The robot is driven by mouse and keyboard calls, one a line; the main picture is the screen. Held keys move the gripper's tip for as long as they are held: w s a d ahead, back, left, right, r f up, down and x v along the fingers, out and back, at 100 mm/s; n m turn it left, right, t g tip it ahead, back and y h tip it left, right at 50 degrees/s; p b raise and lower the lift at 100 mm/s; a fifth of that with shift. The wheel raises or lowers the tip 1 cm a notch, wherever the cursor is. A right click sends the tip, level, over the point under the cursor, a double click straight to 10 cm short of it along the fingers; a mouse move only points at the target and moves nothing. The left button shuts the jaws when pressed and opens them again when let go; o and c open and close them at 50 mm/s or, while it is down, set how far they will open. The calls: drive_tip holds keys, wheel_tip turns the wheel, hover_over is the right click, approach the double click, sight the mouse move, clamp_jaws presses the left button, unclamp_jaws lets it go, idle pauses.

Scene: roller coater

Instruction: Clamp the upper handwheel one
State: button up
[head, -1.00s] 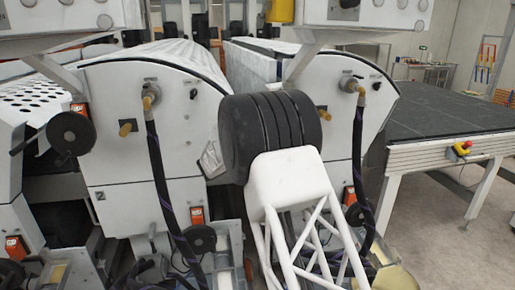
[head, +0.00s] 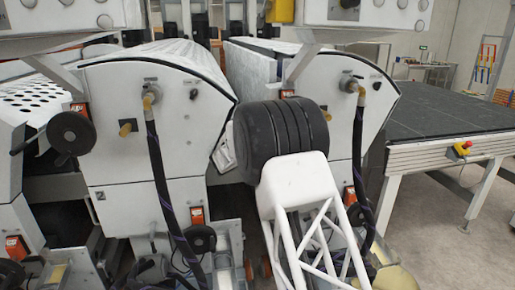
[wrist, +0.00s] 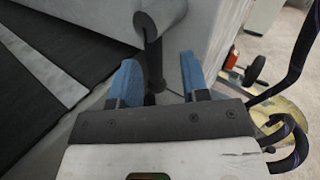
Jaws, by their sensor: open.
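In the wrist view my gripper (wrist: 159,76) is open, its two blue fingers apart. A grey cylinder with a dark stem (wrist: 160,16), seemingly an upper handwheel seen from the side, is just beyond the fingertips. The stem runs down behind the gap between the fingers; I cannot tell whether they touch it. In the head view my arm hides the gripper and this wheel. Another upper handwheel (head: 71,132), black and round with a side handle, is on the left machine. Which one is number one is not readable.
A lower handwheel (head: 201,238) sits below on the left machine; another small black wheel (wrist: 256,68) shows at right in the wrist view. Dark hoses (head: 162,180) hang on the machine fronts. A dark-topped conveyor table (head: 440,115) stands at right, with open floor before it.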

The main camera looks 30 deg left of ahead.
drive_tip(key=shift+w+d, duration=0.15)
drive_tip(key=shift+w, duration=0.8)
clamp_jaws()
